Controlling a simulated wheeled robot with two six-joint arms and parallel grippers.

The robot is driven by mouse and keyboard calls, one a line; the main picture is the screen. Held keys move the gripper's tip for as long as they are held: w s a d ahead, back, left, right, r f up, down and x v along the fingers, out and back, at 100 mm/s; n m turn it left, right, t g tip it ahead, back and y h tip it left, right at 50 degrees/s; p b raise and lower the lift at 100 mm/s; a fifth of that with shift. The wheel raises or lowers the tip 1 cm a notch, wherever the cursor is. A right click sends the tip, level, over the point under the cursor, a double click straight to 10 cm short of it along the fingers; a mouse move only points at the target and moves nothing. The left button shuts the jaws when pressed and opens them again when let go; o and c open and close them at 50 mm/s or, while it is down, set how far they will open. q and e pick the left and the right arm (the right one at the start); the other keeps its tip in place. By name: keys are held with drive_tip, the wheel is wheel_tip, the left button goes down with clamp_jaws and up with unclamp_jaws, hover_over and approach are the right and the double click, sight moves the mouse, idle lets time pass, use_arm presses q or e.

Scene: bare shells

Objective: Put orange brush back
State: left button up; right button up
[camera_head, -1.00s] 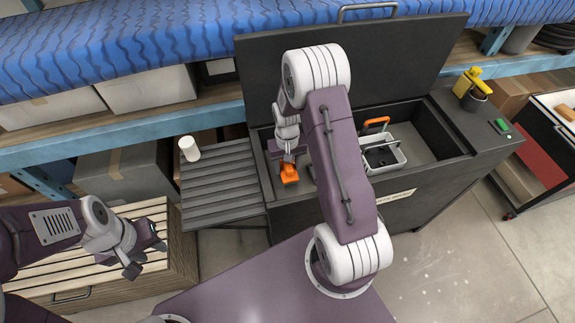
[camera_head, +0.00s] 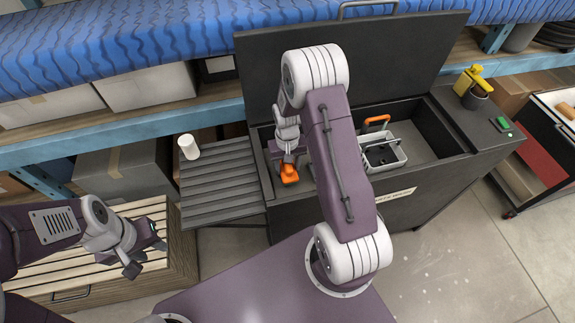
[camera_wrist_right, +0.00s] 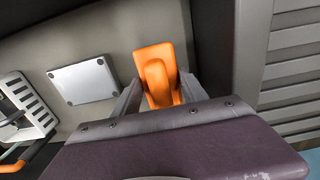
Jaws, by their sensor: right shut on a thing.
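The orange brush (camera_head: 289,174) is in the left part of the open dark chest (camera_head: 415,190). My right gripper (camera_head: 288,160) reaches down into the chest and is shut on it. In the right wrist view the orange brush (camera_wrist_right: 157,72) sits between the two fingers (camera_wrist_right: 155,98), above the chest's pale floor. Whether its underside touches the floor is hidden. My left gripper (camera_head: 146,257) is empty, with its fingers apart, over the slatted wooden crate.
A light grey caddy (camera_head: 398,163) with an orange handle stands in the chest, right of my forearm. A flat grey plate (camera_wrist_right: 84,80) lies on the chest floor. A white cup (camera_head: 189,148) stands on the ribbed side shelf (camera_head: 222,190). The raised lid (camera_head: 400,60) stands behind.

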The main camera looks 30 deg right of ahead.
drive_tip(key=shift+f, duration=0.4)
drive_tip(key=shift+f+b, duration=0.4)
drive_tip(key=shift+f, duration=0.3)
idle(0.6)
drive_tip(key=o, duration=1.3)
drive_tip(key=o, duration=0.5)
drive_tip(key=shift+r, duration=0.1)
